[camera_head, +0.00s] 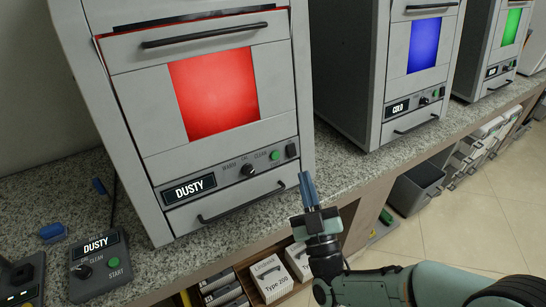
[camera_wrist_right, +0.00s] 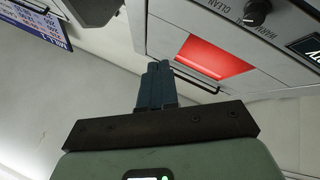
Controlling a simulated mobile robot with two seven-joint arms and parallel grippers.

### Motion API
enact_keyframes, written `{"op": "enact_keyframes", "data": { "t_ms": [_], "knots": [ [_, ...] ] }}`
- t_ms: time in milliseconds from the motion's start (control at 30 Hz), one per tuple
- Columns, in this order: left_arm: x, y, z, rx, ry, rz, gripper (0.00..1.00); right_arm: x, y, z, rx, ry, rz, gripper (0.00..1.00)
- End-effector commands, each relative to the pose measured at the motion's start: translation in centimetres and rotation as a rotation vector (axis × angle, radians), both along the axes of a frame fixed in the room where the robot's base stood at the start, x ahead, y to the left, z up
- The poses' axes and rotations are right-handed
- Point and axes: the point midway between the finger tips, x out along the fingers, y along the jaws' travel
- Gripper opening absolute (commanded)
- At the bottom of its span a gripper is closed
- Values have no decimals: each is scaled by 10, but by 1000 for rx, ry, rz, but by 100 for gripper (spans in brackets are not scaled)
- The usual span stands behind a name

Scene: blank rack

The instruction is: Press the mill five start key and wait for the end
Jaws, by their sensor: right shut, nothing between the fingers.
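No number five shows on any machine that I can read. The nearest machine (camera_head: 128,72) has a red lit window (camera_head: 214,92), a "DUSTY" display (camera_head: 188,189), a knob and a green button (camera_head: 291,150). A control box (camera_head: 95,283) on the counter also reads "DUSTY" and has a knob and a green START key (camera_head: 114,262). My right gripper (camera_head: 304,177) is shut and empty, pointing up in front of the machine's lower right corner. Its closed fingers (camera_wrist_right: 158,68) show in the right wrist view below the tilted machine front. My left gripper is not in view.
A blue-windowed machine (camera_head: 342,60) reading "COLD" and a green-windowed one (camera_head: 481,45) stand farther right. A box with a dark knob (camera_head: 18,272) and a blue object (camera_head: 52,232) lie at the left. Boxes (camera_head: 268,278) sit below the counter; a grey bin (camera_head: 416,188) stands beyond.

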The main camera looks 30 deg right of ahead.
Motion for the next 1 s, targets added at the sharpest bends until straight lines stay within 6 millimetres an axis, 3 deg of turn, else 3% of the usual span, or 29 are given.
{"op": "enact_keyframes", "data": {
  "t_ms": [267,633,800,1000],
  "knots": [
    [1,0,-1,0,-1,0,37,10,0,-3,2,3,1,0],
    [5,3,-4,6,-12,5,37,61,5,-16,5,4,1,0],
    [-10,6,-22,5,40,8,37,76,6,-20,2,3,1,0],
    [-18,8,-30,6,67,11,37,85,6,-21,3,4,0,0]
  ]
}}
